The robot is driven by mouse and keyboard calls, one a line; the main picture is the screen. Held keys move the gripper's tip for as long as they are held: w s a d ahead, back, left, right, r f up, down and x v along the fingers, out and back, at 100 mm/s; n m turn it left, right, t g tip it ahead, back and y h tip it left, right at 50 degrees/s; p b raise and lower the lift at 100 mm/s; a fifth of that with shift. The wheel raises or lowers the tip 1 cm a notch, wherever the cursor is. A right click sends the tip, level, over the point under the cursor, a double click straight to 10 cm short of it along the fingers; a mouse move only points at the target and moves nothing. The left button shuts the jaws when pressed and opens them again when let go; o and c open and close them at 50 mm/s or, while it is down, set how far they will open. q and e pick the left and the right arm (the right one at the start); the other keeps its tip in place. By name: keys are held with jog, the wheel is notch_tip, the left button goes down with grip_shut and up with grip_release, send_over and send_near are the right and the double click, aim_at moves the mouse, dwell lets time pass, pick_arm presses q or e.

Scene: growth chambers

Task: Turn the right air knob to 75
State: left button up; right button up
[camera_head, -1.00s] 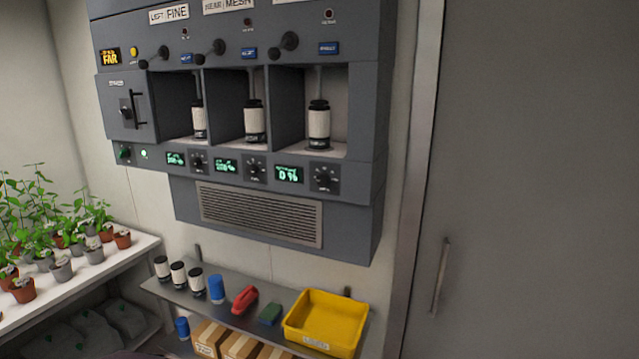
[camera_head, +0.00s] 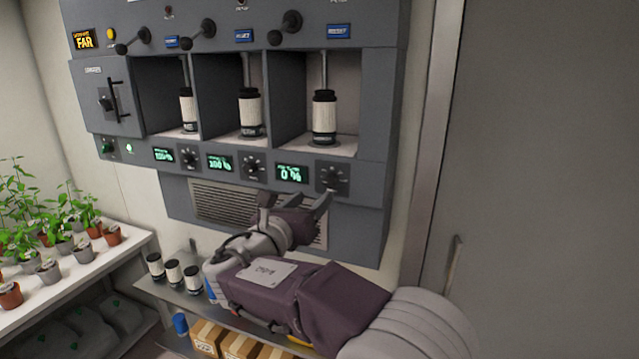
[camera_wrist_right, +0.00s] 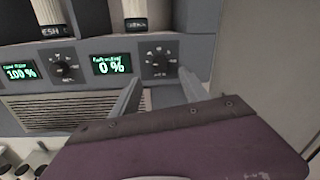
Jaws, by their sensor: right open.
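The right air knob (camera_head: 332,176) is a dark round dial on the lower strip of the grey wall unit. It also shows in the right wrist view (camera_wrist_right: 159,61). The display (camera_head: 291,173) to its left reads 0 % in green. My right gripper (camera_head: 295,199) is open and empty, just below the knob and display. In the right wrist view its two fingers (camera_wrist_right: 158,82) are spread, with the knob beyond them and nothing between them. I cannot tell whether a finger touches the panel. My left gripper is not in view.
Two similar knobs, the middle one (camera_head: 252,165) and the left one (camera_head: 189,157), sit beside displays reading 100 %. Bays above hold black-and-white canisters (camera_head: 324,117). A vent grille (camera_head: 222,203) is below. A shelf with canisters (camera_head: 173,272) and a plant bench (camera_head: 78,262) stand lower left.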

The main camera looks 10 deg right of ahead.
aim_at(329, 183)
jog(key=p+x, duration=0.3)
jog(key=x, duration=0.5)
jog(key=shift+w, duration=0.15)
jog(key=shift+w+d+f, duration=0.1)
jog(key=shift+w+d, duration=0.25)
jog(key=shift+d, duration=0.05)
grip_shut()
